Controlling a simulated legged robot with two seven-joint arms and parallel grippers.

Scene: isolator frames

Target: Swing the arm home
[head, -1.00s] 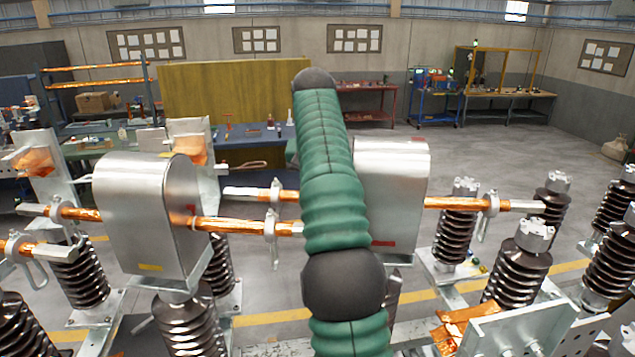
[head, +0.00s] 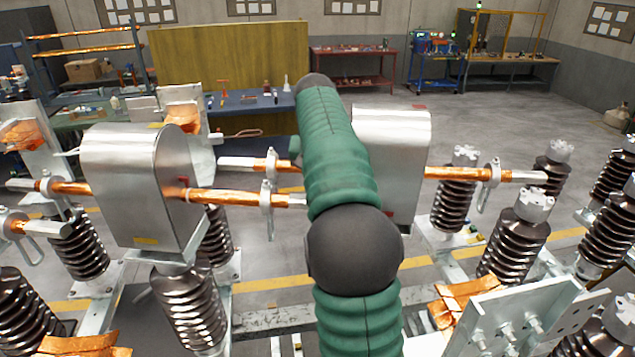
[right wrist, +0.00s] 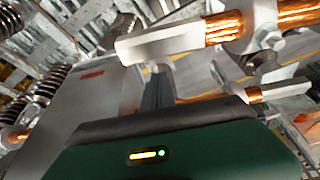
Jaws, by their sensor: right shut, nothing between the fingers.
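The isolator has two rounded metal housings, a left one (head: 128,190) and a right one (head: 398,150), with copper bars through them. A copper bar with a silver end (head: 235,198) leaves the left housing, and another (head: 240,164) runs behind my arm towards the right housing. My green-sleeved arm crosses the middle of the head view and hides its own gripper there. In the right wrist view my right gripper (right wrist: 158,90) is shut and empty, beside a grey housing (right wrist: 85,100) and below a silver bar end (right wrist: 160,45). Whether it touches either is unclear. My left gripper is out of view.
Ribbed brown insulators (head: 515,250) stand on metal frames at both sides. A drilled metal plate (head: 510,315) is at the lower right. A yellow panel (head: 232,65) and benches stand at the back. Open floor (head: 450,120) lies beyond the right housing.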

